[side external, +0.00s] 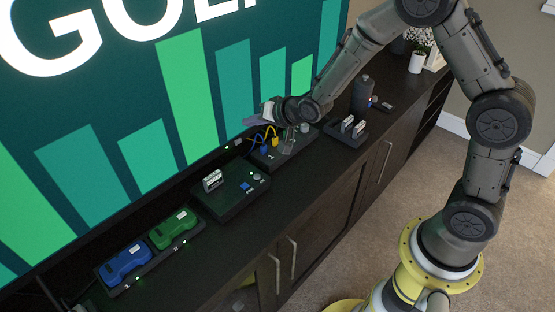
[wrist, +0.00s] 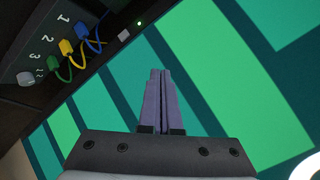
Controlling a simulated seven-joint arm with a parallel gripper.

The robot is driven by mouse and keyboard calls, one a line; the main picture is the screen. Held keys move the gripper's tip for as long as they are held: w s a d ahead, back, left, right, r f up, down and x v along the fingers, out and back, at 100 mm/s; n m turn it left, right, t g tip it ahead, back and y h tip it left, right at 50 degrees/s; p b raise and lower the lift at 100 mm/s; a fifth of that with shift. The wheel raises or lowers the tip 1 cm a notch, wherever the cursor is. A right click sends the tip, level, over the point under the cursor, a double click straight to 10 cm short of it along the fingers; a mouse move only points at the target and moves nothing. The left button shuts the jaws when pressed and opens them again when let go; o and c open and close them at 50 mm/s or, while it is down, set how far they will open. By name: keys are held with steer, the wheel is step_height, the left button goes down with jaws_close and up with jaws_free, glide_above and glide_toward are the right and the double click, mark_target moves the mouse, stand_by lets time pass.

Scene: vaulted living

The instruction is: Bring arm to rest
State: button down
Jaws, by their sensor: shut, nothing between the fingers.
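My gripper (side external: 250,121) is held in the air above the dark cabinet, in front of the large screen, with its fingers pointing left in the side external view. In the wrist view its two grey-purple fingers (wrist: 158,73) lie together, shut and empty. My arm reaches in from the right, bent high over the cabinet. The panel with numbered ports (wrist: 45,55) shows at the upper left of the wrist view, with blue, yellow and green cable plugs. The gripper is apart from it, and in the side external view the gripper and wrist partly hide that panel.
The cabinet top (side external: 235,235) carries a black box (side external: 215,205) with a blue button, and a tray (side external: 155,262) holding a blue device (side external: 124,262) and a green device (side external: 173,229). A dark bottle (side external: 361,95) and a white plant pot (side external: 417,62) stand farther right. The screen (side external: 110,110) rises close behind.

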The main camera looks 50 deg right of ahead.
steer(key=s+d+r+t, duration=0.1)
steer(key=s+r, duration=0.1)
steer(key=r, duration=0.6)
steer(key=s+d+r, duration=0.1)
steer(key=s+r, duration=0.2)
steer(key=r, duration=0.4)
steer(key=s+r+n, duration=0.2)
steer(key=s+r, duration=0.5)
steer(key=s, duration=0.3)
steer(key=s+f+n+g, duration=0.3)
steer(key=s+f, duration=0.1)
steer(key=s, duration=0.6)
steer(key=s+d+f+n+g+h, duration=0.1)
steer(key=s+f+n+g, duration=0.2)
steer(key=s, duration=0.8)
steer(key=shift+f+g, duration=0.3)
steer(key=shift+f, duration=0.25)
steer(key=shift+d, duration=0.1)
